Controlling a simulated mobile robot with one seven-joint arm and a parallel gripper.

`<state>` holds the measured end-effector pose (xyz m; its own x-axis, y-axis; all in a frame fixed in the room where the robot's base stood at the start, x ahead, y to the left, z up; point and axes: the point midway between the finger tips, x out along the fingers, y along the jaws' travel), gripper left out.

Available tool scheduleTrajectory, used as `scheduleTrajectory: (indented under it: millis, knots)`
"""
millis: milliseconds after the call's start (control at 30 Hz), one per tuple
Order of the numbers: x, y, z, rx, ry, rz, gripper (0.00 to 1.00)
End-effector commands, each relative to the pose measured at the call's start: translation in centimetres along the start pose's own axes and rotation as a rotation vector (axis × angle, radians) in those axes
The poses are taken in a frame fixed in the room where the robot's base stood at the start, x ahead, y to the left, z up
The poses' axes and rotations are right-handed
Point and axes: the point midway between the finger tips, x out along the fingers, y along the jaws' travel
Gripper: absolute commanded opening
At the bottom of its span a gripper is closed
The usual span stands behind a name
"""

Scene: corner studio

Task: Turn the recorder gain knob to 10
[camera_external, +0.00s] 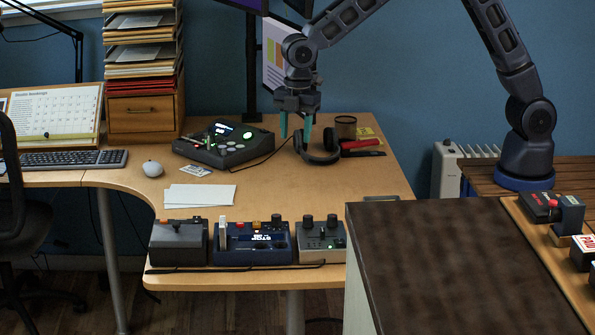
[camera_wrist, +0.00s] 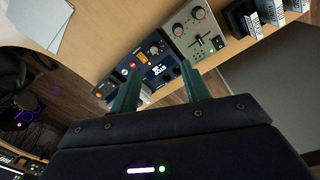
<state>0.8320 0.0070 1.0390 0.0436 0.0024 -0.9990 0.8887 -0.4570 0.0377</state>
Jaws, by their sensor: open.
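A blue device (camera_external: 250,258) with a lit display stands in the front row on the desk, with red and orange controls and a dark knob along its top. It also shows between my fingers in the wrist view (camera_wrist: 143,79), with a dark knob (camera_wrist: 154,49). I cannot read any knob's setting or tell for sure which device is the recorder. My gripper (camera_external: 296,134) is open and empty, pointing down above the desk's back, near headphones, apart from these devices.
A black console (camera_external: 223,147) with a screen and headphones (camera_external: 318,152) sit at the back of the desk. A dark grey box (camera_external: 179,245) stands left of the blue device. White papers (camera_external: 199,195) lie mid-desk. A dark-topped cabinet (camera_external: 450,270) stands at front right.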

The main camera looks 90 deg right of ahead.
Motion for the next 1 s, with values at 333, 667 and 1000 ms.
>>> scheduleTrajectory:
  millis: [333,667,1000]
  knots:
    - [9.2,3.1,-3.8,-0.166,-0.019,-0.055,0.46]
    - [11.8,3.4,-4.4,-0.199,-0.021,-0.065,0.46]
    - [17.3,3.0,-4.2,-0.199,-0.022,-0.066,0.46]
